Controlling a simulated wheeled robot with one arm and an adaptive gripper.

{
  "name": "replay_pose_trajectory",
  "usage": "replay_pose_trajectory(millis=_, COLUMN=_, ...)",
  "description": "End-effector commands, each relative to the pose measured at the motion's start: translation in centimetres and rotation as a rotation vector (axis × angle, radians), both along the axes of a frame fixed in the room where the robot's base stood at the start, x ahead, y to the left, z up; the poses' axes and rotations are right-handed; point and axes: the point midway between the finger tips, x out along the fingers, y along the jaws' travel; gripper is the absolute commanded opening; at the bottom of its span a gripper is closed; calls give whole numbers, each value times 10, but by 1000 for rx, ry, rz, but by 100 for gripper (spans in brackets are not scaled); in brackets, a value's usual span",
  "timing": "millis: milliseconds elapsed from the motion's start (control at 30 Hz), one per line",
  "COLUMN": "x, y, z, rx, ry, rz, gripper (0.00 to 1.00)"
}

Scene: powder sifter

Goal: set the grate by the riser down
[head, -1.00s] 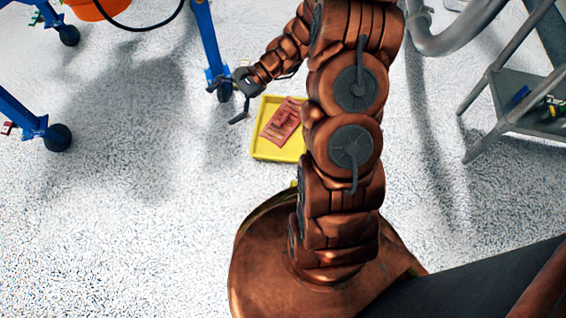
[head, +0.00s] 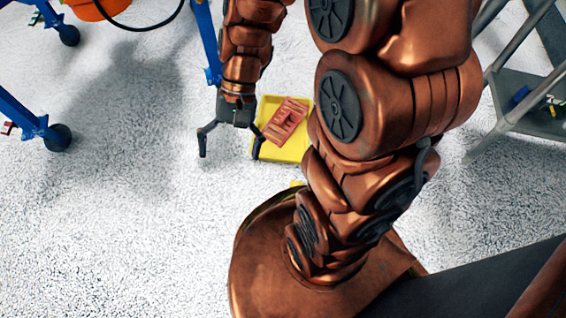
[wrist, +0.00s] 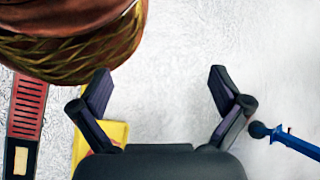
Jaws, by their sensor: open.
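The red slotted grate (head: 287,121) appears over the yellow tray (head: 296,152) in the head view, at a slant. In the wrist view, the grate (wrist: 27,108) is at the left edge, with a pale patch near its lower end, and shows apart from the tray (wrist: 119,132). I cannot tell what supports it or how high it is. My gripper (head: 230,156) is open and empty, with its fingers pointing down, just left of the grate. In the wrist view, nothing is between its fingertips (wrist: 160,75). I cannot make out the riser.
A blue wheeled frame (head: 32,125) stands at the left; a blue leg (head: 206,40) rises behind my gripper. An orange bucket (head: 98,8) is at the top left. A grey metal stand (head: 530,100) is at the right. The pale floor (head: 130,210) at the left is open.

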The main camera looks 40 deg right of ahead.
Motion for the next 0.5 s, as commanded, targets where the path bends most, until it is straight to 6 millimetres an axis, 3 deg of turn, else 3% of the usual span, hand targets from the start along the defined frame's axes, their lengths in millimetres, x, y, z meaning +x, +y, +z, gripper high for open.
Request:
replay_pose_trajectory(millis=200, x=-40, y=-10, z=12, rx=-114, ry=-55, rz=156, gripper=100)
replay_pose_trajectory(millis=500, x=-84, y=-37, z=24, rx=-271, ry=-131, rz=345, gripper=100)
